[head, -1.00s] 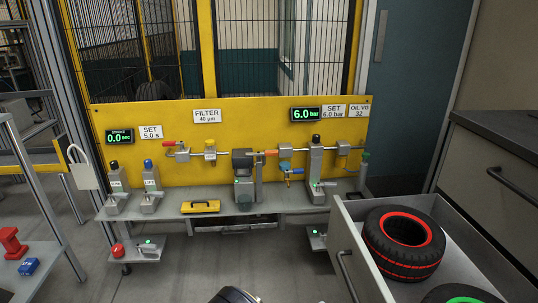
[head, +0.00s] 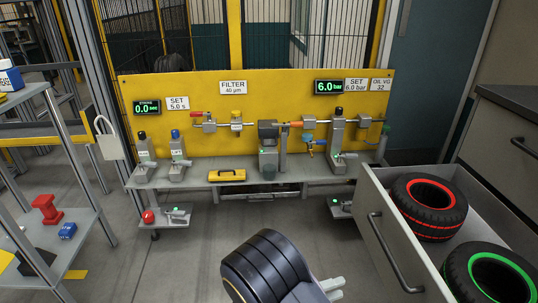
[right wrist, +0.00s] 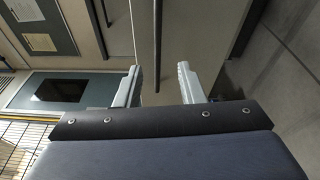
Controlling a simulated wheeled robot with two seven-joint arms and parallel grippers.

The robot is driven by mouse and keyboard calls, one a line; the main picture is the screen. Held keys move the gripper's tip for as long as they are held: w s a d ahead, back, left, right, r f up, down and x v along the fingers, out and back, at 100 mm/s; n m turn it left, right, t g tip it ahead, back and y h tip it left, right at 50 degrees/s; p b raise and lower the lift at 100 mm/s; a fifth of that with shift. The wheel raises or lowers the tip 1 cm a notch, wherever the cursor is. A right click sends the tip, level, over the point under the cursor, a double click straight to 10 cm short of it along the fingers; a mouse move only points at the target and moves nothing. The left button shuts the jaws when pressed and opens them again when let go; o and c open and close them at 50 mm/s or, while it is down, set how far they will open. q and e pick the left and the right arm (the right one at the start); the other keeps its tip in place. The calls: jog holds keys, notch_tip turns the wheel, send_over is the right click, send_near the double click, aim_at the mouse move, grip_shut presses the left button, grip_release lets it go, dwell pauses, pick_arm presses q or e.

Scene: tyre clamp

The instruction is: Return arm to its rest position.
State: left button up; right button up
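My right arm (head: 268,268) rises from the bottom middle of the head view, dark and ribbed. Its gripper (head: 334,289) points right, in front of the open drawer (head: 362,222), and looks empty. In the right wrist view the two pale fingers of the gripper (right wrist: 161,86) stand apart with nothing between them. A dark bar that looks like the drawer handle (right wrist: 157,40) lies beyond the fingertips, apart from them. My left arm and gripper are not in view.
The drawer holds a red-ringed tyre (head: 428,207) and a green-ringed tyre (head: 492,277). A shelf rack (head: 80,238) stands at left.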

jog(key=s+d+r+m+g+y, duration=0.3)
jog(key=s+d+g+y, duration=0.1)
jog(key=s+y, duration=0.35)
jog(key=s+d+r+m+g+y, duration=0.2)
jog(key=s+d+r+g+y, duration=0.15)
jog(key=s+y, duration=0.35)
notch_tip(320, 180, up, 40)
jog(key=s+a+m+t+y+p, duration=0.1)
jog(key=t+y+p, duration=0.5)
jog(key=p, duration=2.7)
jog(key=shift+s+a+r+t+p, duration=0.15)
jog(key=shift+s+a+t+p, duration=0.35)
jog(key=shift+s+t, duration=0.3)
jog(key=shift+y, duration=0.25)
jog(key=shift+m, duration=0.3)
